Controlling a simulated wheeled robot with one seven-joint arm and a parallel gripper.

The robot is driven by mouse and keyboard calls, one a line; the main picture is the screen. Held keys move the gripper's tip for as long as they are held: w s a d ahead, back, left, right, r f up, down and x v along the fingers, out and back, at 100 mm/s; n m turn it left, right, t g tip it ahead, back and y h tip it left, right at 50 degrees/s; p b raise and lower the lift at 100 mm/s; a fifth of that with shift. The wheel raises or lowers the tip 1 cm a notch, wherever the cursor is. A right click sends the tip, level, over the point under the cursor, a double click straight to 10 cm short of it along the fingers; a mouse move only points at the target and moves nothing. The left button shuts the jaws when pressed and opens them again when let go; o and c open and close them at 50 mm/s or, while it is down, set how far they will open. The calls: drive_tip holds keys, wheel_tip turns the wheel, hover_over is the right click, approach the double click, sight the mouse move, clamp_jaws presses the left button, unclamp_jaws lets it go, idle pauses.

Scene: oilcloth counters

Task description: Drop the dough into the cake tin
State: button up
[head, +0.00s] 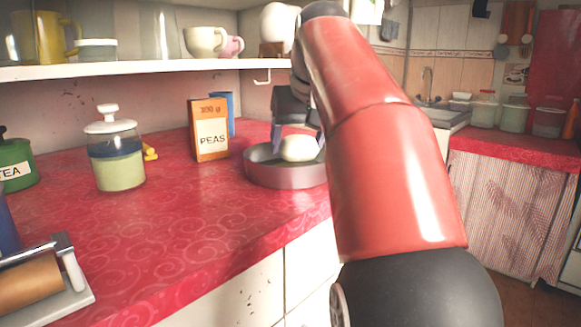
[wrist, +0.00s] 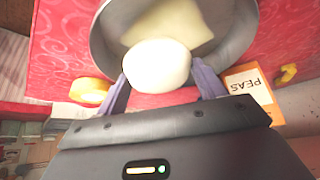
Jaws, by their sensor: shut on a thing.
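The dough (head: 299,149) is a pale, rounded lump between the two fingers of my gripper (head: 298,140). In the wrist view the dough (wrist: 157,66) sits between the purple-grey fingertips of my gripper (wrist: 160,82), which is shut on it. The cake tin (head: 285,176) is a round grey tin on the red counter. In the wrist view the dough overlaps part of the tin (wrist: 236,40), whose floor shows a pale patch. The dough appears over the tin; I cannot tell whether it touches the tin floor. My arm hides the tin's right side.
An orange peas box (head: 209,130) stands behind and left of the tin, with a blue box (head: 229,108) behind it. A lidded glass jar (head: 117,152) stands further left. A shelf (head: 150,68) with cups runs above.

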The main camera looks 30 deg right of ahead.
drive_tip(key=o, duration=1.1)
drive_tip(key=shift+o, duration=0.2)
drive_tip(key=p+v, duration=0.1)
drive_tip(key=v, duration=0.6)
drive_tip(key=shift+s+r, duration=0.2)
drive_tip(key=shift+r, duration=0.2)
